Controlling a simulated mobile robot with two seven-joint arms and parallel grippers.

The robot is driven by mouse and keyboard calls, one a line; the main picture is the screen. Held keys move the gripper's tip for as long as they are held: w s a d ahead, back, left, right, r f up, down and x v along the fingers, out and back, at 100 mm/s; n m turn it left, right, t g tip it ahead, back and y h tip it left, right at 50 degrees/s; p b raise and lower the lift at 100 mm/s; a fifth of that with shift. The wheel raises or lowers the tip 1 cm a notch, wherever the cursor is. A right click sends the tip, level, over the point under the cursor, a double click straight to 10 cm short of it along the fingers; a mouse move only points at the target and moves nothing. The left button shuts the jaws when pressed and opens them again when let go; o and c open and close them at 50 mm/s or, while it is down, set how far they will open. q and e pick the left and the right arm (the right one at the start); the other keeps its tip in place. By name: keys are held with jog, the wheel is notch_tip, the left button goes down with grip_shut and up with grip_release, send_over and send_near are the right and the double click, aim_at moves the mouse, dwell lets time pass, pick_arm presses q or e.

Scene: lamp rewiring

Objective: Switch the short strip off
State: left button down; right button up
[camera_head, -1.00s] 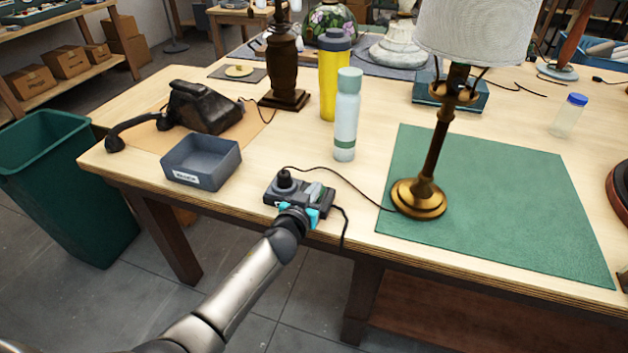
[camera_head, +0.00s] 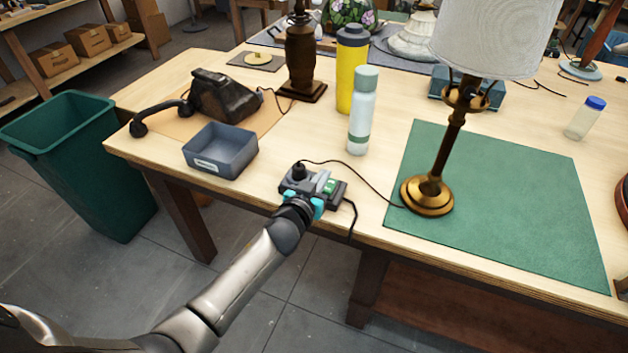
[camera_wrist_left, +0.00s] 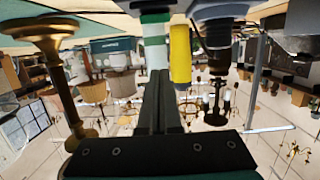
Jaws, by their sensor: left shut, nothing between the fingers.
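The short strip (camera_head: 340,195) is a dark grey block near the front edge of the wooden table. A black plug stands in its left end, and a small green patch shows toward its right end. My left gripper (camera_head: 308,199), with cyan parts, is at the strip's front side and hides part of it. I cannot tell whether it touches the strip or the state of the switch. In the left wrist view, which looks upside down, the left fingers (camera_wrist_left: 160,100) are together and empty. My right gripper is not in view.
A brass lamp (camera_head: 428,196) stands on a green mat (camera_head: 520,220) to the right. A pale bottle (camera_head: 361,115) and a yellow bottle (camera_head: 350,70) stand behind the strip. A grey tray (camera_head: 220,155) is to the left. A dark cord runs from the plug toward the lamp.

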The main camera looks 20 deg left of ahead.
pick_arm(q)
jog(key=shift+r+p+v, duration=0.2)
jog(key=shift+p+v, duration=0.05)
jog(key=shift+v, duration=1.15)
jog(key=shift+r+p+v, duration=0.2)
jog(key=shift+p+v, duration=0.05)
jog(key=shift+v, duration=1.1)
jog(key=shift+w, duration=0.15)
jog(key=s+f+g+b, duration=0.25)
jog(key=s+f, duration=0.35)
jog(key=f, duration=0.5)
jog(key=s+a+f+m+g+b, duration=0.1)
jog(key=s+f+g, duration=0.2)
jog(key=s+f, duration=0.5)
jog(key=s+f+g+b, duration=0.15)
jog(key=s+f, duration=0.25)
jog(key=f, duration=0.9)
jog(key=s+f+g+b, duration=0.1)
jog(key=s+f+g, duration=0.1)
jog(key=s+f, duration=0.3)
jog(key=s+f+g+b, duration=0.1)
jog(key=s+f+g, duration=0.2)
jog(key=s, duration=1)
jog(key=s+f+m+g+b, duration=0.1)
jog(key=s+f+g, duration=0.1)
jog(key=s+f, duration=0.4)
jog(key=s, duration=0.3)
jog(key=shift+f+y, duration=0.3)
jog(key=shift+f, duration=0.1)
jog(key=shift+d, duration=0.1)
